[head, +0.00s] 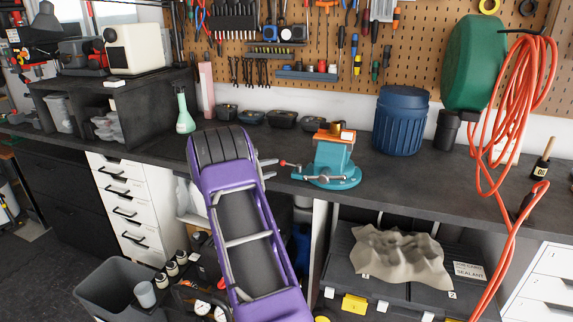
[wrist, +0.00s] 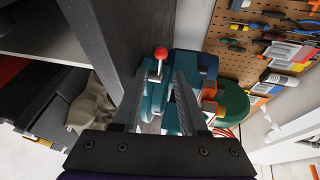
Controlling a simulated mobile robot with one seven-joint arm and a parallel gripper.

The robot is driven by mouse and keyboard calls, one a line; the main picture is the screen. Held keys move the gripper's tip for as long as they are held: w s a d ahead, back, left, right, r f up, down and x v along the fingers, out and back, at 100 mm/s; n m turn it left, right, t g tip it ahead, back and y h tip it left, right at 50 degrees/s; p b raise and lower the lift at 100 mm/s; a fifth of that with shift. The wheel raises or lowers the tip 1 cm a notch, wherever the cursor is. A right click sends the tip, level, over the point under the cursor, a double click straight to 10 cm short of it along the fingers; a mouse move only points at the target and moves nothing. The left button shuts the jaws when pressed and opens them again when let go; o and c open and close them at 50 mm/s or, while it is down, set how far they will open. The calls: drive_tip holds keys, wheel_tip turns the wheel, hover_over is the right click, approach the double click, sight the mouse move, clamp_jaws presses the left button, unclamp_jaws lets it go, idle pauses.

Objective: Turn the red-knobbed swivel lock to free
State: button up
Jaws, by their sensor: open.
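The teal bench vise (head: 333,165) stands on the dark worktop near its front edge, with an orange top. Its red-knobbed swivel lock (head: 284,163) sticks out on the left side, toward my gripper. My gripper (head: 276,169) is open and empty, level with the knob and just left of the vise. In the wrist view the red knob (wrist: 161,52) sits on a short metal stem, just beyond the gap between my two fingertips (wrist: 160,78). I cannot tell whether a finger touches it. The vise's base is partly hidden behind my fingers there.
A blue barrel (head: 401,122) stands right of the vise. An orange hose (head: 500,110) hangs further right. Small dark bowls (head: 283,119) and a green flask (head: 184,112) stand at the back left. The worktop (head: 450,170) right of the vise is clear.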

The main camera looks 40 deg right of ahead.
sight(286, 164)
drive_tip(key=x, duration=0.8)
drive_tip(key=shift+d, duration=0.15)
clamp_jaws()
